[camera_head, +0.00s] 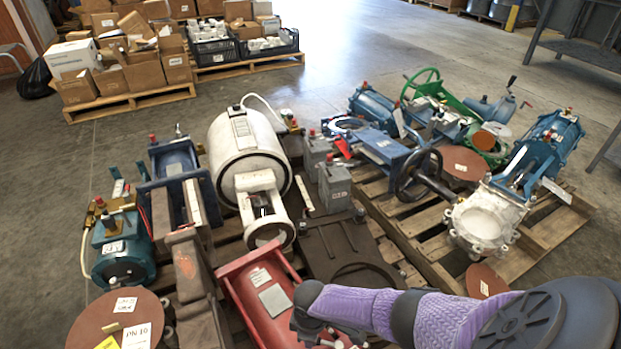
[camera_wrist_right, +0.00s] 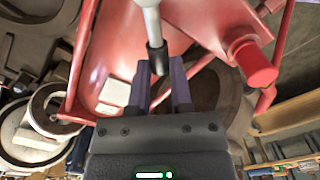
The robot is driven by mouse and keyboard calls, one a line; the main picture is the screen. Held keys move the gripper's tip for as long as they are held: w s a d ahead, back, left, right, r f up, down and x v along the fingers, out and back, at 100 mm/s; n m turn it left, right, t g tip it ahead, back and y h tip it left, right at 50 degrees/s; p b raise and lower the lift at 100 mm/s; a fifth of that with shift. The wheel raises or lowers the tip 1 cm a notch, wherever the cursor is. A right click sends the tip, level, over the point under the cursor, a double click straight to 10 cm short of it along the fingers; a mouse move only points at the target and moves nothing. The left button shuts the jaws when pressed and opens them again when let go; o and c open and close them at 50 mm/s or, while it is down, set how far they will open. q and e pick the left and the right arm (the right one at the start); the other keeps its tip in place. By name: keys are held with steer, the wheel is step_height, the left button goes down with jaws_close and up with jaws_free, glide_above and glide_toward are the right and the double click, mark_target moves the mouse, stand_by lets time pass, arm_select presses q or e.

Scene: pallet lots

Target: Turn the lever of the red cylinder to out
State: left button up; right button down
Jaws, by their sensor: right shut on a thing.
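The red cylinder (camera_head: 248,299) lies on the near pallet at the bottom centre of the head view, with pale labels on its side. Its red body (camera_wrist_right: 112,58) fills much of the right wrist view. The lever (camera_wrist_right: 151,22) is a light grey rod with a black end, coming down from the top of that view. My right gripper (camera_wrist_right: 158,88) is shut on the lever's black end, between its two purple-grey fingers. In the head view my right gripper (camera_head: 318,330) is low beside the cylinder, and its grip is hidden there. My left gripper is not in view.
A white cylinder (camera_head: 222,142) and a brown plate (camera_head: 335,240) lie beyond. A red knob (camera_wrist_right: 257,66) stands right of the fingers. A second pallet (camera_head: 415,243) bears blue, green and white valves. Boxes on a pallet (camera_head: 130,103) stand far back; the floor between is clear.

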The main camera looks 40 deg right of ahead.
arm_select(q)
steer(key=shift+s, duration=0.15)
arm_select(e)
steer(key=shift+s, duration=0.1)
steer(key=c, duration=0.5)
jaws_free()
steer(key=shift+c, duration=0.2)
steer(key=shift+r, duration=0.15)
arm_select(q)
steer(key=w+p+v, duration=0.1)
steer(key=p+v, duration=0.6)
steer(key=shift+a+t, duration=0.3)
arm_select(e)
step_height(320, 180, up, 10)
steer(key=shift+f, duration=0.2)
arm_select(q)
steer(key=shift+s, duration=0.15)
